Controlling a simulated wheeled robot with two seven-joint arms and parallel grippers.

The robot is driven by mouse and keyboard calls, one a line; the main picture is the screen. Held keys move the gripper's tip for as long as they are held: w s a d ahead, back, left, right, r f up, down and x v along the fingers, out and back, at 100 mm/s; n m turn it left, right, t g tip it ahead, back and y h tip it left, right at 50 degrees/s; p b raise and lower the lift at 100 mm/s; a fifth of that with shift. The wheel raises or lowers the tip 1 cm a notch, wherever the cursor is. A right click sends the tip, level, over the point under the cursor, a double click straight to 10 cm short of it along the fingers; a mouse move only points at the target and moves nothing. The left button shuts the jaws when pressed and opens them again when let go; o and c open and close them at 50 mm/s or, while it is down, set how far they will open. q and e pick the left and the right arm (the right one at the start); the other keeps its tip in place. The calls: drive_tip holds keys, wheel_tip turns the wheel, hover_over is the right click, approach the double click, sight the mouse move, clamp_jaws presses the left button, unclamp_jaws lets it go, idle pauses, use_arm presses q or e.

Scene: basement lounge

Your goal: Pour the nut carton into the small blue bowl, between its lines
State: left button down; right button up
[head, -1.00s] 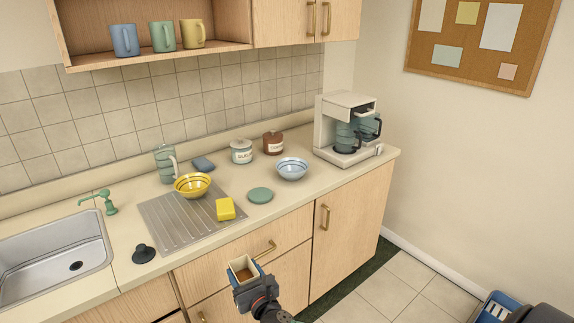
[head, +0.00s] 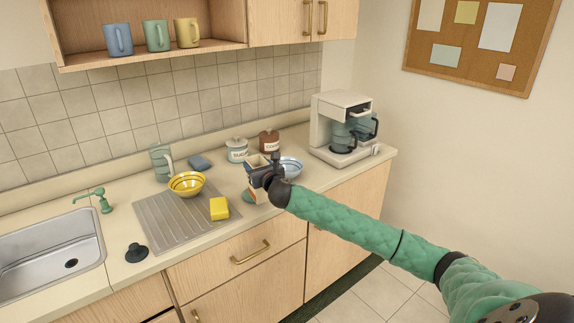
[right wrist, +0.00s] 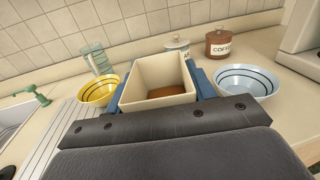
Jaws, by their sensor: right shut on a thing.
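The nut carton (right wrist: 158,75) is an open-topped, cream-walled box with brown contents low inside. My right gripper (head: 264,178) is shut on it and holds it about upright over the counter, just left of the small blue bowl in the head view. The carton (head: 255,190) is partly hidden there by the gripper. The small blue bowl (head: 292,167) stands on the counter, partly behind the gripper. In the right wrist view the blue bowl (right wrist: 246,83) shows dark lines inside and lies to the right of the carton, apart from it. My left gripper is not in view.
A yellow bowl (head: 187,183) and yellow sponge (head: 219,208) are on the drainboard (head: 165,222). A sugar jar (head: 237,150) and coffee jar (head: 269,142) stand behind the blue bowl. The coffee maker (head: 343,128) is to its right.

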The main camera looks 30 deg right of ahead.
drive_tip(key=w+d+r+m+h, duration=0.1)
drive_tip(key=w+d+r, duration=0.1)
drive_tip(key=d, duration=0.6)
drive_tip(key=w+d+r, duration=0.3)
drive_tip(key=d, duration=0.4)
drive_tip(key=w+d+r+m+h, duration=0.1)
drive_tip(key=w+d+r, duration=0.1)
drive_tip(key=d, duration=0.6)
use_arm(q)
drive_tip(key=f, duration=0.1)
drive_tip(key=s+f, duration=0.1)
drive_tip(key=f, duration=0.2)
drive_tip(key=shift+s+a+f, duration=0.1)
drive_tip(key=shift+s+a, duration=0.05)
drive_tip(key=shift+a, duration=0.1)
use_arm(e)
drive_tip(key=d+f+n+y, duration=0.2)
drive_tip(key=d+f+y, duration=0.1)
drive_tip(key=d+f, duration=0.6)
drive_tip(key=shift+d+f, duration=0.3)
drive_tip(key=shift+d, duration=0.1)
